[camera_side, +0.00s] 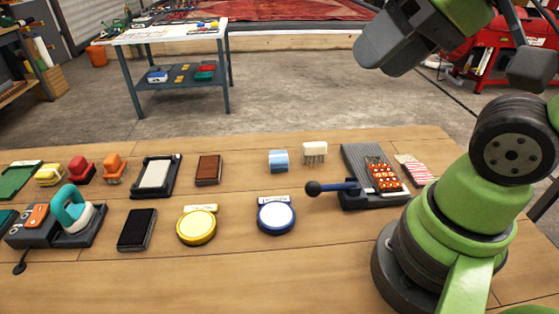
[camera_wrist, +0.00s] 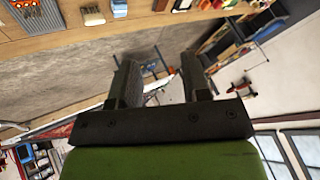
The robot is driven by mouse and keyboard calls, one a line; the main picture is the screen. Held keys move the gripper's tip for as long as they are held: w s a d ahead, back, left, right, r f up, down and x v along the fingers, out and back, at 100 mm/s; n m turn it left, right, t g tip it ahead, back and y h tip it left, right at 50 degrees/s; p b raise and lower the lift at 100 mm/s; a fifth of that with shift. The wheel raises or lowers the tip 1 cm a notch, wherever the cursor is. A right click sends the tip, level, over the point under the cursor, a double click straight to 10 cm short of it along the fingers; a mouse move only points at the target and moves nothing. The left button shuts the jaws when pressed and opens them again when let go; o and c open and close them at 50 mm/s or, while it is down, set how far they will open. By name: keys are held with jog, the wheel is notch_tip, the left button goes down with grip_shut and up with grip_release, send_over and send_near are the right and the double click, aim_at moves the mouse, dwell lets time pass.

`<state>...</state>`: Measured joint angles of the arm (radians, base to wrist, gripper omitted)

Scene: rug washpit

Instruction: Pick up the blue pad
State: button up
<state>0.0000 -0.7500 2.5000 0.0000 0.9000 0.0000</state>
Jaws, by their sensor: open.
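A round pad with a blue rim and white face (camera_side: 276,216) lies flat on the wooden table in the side view, with a pale label tab at its back edge. A small light blue block (camera_side: 279,161) stands behind it; it also shows at the top of the wrist view (camera_wrist: 119,8). I cannot tell for sure which of the two the blue pad is. My gripper (camera_wrist: 160,78) is open and empty in the wrist view, pointed away from the tabletop. Its fingertips are not clear in the side view.
A yellow round pad (camera_side: 197,226) lies left of the blue-rimmed one. A dark tray (camera_side: 352,163) with a black-knobbed lever (camera_side: 313,188) is to its right. A white bristled brush (camera_side: 315,152) stands behind. The wooden table's (camera_side: 300,270) front is clear.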

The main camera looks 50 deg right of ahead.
jog(key=o, duration=0.7)
